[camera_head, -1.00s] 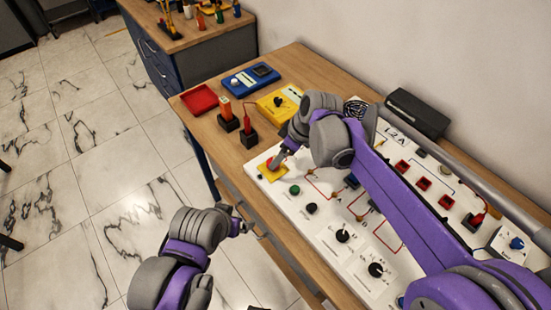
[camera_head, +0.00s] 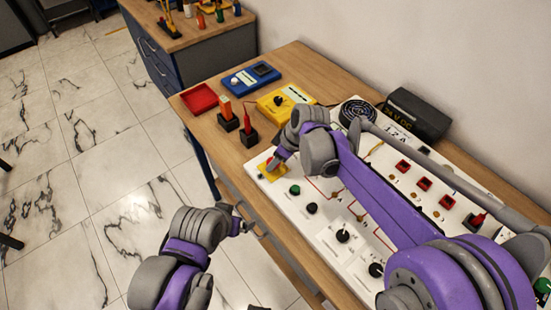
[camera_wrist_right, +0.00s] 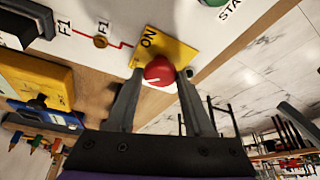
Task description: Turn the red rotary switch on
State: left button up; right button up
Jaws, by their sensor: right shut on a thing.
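The red rotary switch (camera_wrist_right: 159,70) sits on a yellow plate (camera_wrist_right: 179,50) marked "ON" in the right wrist view. A white mark shows on its knob. My right gripper (camera_wrist_right: 158,76) has a finger on each side of the knob and is shut on it. In the head view the yellow plate (camera_head: 271,174) is at the near left corner of the white panel (camera_head: 325,232), and my right gripper (camera_head: 277,162) covers most of the switch. My left gripper (camera_head: 246,224) is beside the table's front edge, away from the panel; its opening is too small to judge.
A green button (camera_head: 295,190) and a black knob (camera_head: 312,208) are near the switch. Yellow (camera_head: 284,100) and blue (camera_head: 250,78) meters, a red tray (camera_head: 199,99) and two black stands with orange (camera_head: 225,107) and red (camera_head: 247,120) tools occupy the table's left end.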

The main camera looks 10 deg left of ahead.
grip_shut()
jog(key=shift+m, duration=0.3)
jog(key=m, duration=0.1)
jog(key=m+t, duration=0.1)
jog(key=shift+s+a+m+h+b, duration=0.1)
jog(key=shift+s+m+h+b, duration=0.05)
jog(key=shift+m+h+b, duration=0.2)
jog(key=m, duration=0.2)
jog(key=m+t+h, duration=0.1)
jog(key=m, duration=0.1)
jog(key=shift+s+a+m+t+b, duration=0.1)
jog(key=shift+m+t+b, duration=0.2)
jog(key=shift+b, duration=0.1)
jog(key=m+h, duration=0.1)
jog(key=m, duration=0.1)
jog(key=m+h, duration=0.1)
jog(key=m, duration=0.2)
jog(key=shift+a+t, duration=0.2)
jog(key=shift+t, duration=0.2)
jog(key=shift+m+h, duration=0.95)
jog(key=shift+m, duration=1.5)
